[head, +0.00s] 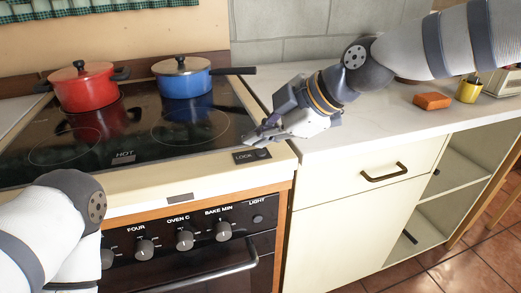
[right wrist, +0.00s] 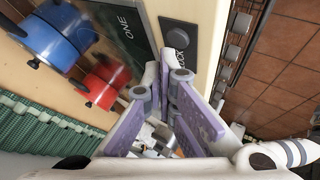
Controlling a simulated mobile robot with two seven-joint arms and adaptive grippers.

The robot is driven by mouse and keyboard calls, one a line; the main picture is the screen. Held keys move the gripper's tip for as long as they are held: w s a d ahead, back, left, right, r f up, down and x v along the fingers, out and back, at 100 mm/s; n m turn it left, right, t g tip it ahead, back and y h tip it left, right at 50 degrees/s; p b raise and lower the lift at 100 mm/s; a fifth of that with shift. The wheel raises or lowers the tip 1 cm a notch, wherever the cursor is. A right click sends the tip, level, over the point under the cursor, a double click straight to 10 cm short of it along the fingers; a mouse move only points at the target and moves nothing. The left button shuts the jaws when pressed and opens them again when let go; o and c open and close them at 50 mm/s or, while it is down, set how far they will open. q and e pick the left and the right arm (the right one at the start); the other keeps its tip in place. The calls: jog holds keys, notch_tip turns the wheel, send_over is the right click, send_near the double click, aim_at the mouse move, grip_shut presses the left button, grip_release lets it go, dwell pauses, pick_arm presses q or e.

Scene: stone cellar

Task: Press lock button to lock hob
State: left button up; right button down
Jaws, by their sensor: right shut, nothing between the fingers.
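The hob (head: 140,145) is a black glass top in a cream frame. The lock button (head: 263,154) is a dark round knob on a small plate marked LOCK, at the hob's front right corner. It also shows in the right wrist view (right wrist: 181,36), uncovered. My right gripper (head: 250,138) is shut and empty, just behind and slightly left of the button in the head view. In the right wrist view its fingertips (right wrist: 166,77) appear close to the LOCK plate; I cannot tell any contact. Only my left arm's links show; its gripper is out of view.
A red pot (head: 82,88) and a blue pan (head: 182,80) stand on the back of the hob. A HOT label shows on the glass. The white counter (head: 340,130) to the right is mostly clear, with an orange block (head: 432,101) and yellow cup (head: 467,92) farther along.

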aim_at(260, 154)
jog(key=shift+f, duration=0.4)
jog(key=shift+f, duration=0.2)
dwell(0.3)
jog(key=shift+r, duration=0.75)
pick_arm(q)
jog(key=shift+w+r, duration=0.25)
pick_arm(e)
jog(key=shift+f, duration=0.1)
pick_arm(q)
jog(key=shift+w+r+t+p, duration=0.5)
jog(key=shift+w+r+p, duration=0.35)
jog(key=shift+w+p, duration=0.1)
pick_arm(e)
notch_tip(260, 154, up, 6)
